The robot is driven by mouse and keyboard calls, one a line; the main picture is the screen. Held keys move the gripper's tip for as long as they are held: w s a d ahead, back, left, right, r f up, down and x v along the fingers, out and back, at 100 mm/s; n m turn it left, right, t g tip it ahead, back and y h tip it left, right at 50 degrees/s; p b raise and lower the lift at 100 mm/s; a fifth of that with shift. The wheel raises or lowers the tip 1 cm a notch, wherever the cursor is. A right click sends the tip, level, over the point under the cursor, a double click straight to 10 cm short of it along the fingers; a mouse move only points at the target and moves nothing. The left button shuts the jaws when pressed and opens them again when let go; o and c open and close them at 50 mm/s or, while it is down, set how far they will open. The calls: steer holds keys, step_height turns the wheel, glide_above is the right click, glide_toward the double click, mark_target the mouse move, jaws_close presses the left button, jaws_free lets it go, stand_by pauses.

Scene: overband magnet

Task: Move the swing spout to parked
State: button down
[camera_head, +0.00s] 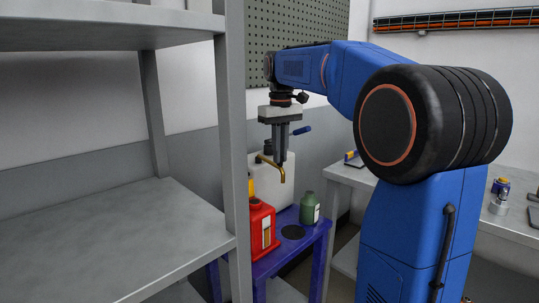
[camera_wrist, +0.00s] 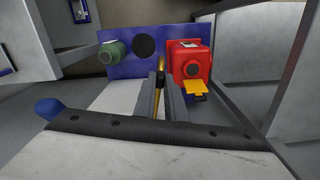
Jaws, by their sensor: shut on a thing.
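The swing spout (camera_head: 282,174) is a thin brass tube at the white container (camera_head: 298,178); its tip bends downward. My gripper (camera_head: 279,160) points down from above, with its two grey fingers shut on the spout. In the wrist view the brass spout (camera_wrist: 161,66) shows between the fingers (camera_wrist: 160,92), its end pointing toward the blue stand between the red canister and the black disc. A blue-ended handle (camera_head: 301,130) sticks out near my gripper. Part of the spout is hidden by the fingers.
A blue stand (camera_head: 318,238) carries a red canister (camera_head: 257,229), a green bottle (camera_head: 309,208) and a black disc (camera_head: 293,231). Grey shelving (camera_head: 232,150) stands close on the left. A workbench (camera_head: 345,172) with small items lies to the right.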

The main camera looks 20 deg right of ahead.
steer(key=shift+w+d+n, duration=0.3)
steer(key=shift+d+n, duration=0.55)
steer(key=shift+d, duration=0.05)
steer(key=shift+w+d+n, duration=0.35)
steer(key=shift+d+n, duration=0.45)
steer(key=shift+d, duration=0.05)
steer(key=shift+w+d+n, duration=0.3)
steer(key=shift+d+n, duration=0.55)
steer(key=shift+d, duration=0.05)
steer(key=c, duration=1.8)
jaws_free()
steer(key=shift+r, duration=0.1)
step_height(320, 180, up, 17)
